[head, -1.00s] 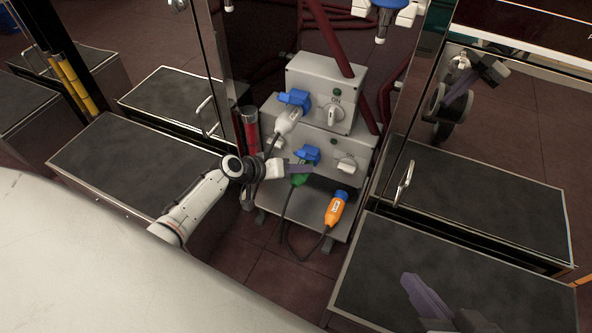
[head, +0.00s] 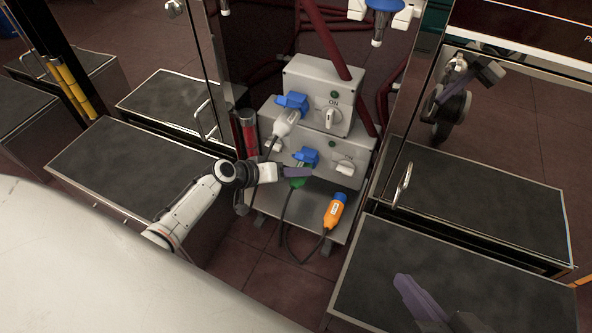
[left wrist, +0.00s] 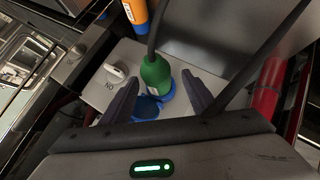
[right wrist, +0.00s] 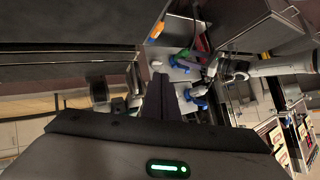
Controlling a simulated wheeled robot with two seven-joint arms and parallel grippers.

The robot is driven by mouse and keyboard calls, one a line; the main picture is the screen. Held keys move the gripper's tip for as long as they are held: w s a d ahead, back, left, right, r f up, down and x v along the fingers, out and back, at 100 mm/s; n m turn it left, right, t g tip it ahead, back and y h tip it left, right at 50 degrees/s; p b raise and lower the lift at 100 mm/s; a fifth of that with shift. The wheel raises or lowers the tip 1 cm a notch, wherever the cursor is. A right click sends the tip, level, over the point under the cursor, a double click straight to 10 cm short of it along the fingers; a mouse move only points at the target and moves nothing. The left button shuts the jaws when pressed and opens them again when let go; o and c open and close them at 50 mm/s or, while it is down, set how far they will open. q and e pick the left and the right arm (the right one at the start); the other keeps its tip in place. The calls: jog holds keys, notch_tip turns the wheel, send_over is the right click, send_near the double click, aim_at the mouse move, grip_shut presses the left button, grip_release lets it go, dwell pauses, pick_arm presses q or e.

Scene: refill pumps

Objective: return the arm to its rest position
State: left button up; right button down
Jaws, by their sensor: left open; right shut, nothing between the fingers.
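My left gripper (head: 297,172) is open at the lower box. In the left wrist view its fingers (left wrist: 158,98) stand on either side of the green plug (left wrist: 157,72), with gaps between. The green plug (head: 297,182) sits at the lower blue socket (head: 306,156); whether it is fully in cannot be told. A white plug (head: 285,122) is at the upper blue socket (head: 293,101).
A dark-topped bench (head: 460,265) lies under my right gripper, another (head: 135,165) beside my left arm. Glass doors with handles (head: 403,183) flank the boxes. A black cable (head: 285,225) links the plugs. Dark red pipes run behind.

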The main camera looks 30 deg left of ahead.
pick_arm(q)
jog(key=p+v, duration=0.3)
jog(key=v, duration=0.6)
jog(key=shift+w+r, duration=0.3)
jog(key=shift+r, duration=0.05)
pick_arm(e)
jog(key=shift+s+d+f+g+h, duration=0.15)
jog(key=shift+d+f+g+h, duration=0.15)
jog(key=shift+d+f+h, duration=0.25)
jog(key=shift+s+d+f+g+h, duration=0.1)
jog(key=shift+d+f+g+h, duration=0.25)
jog(key=shift+d+f, duration=0.35)
pick_arm(q)
jog(key=shift+d, duration=0.15)
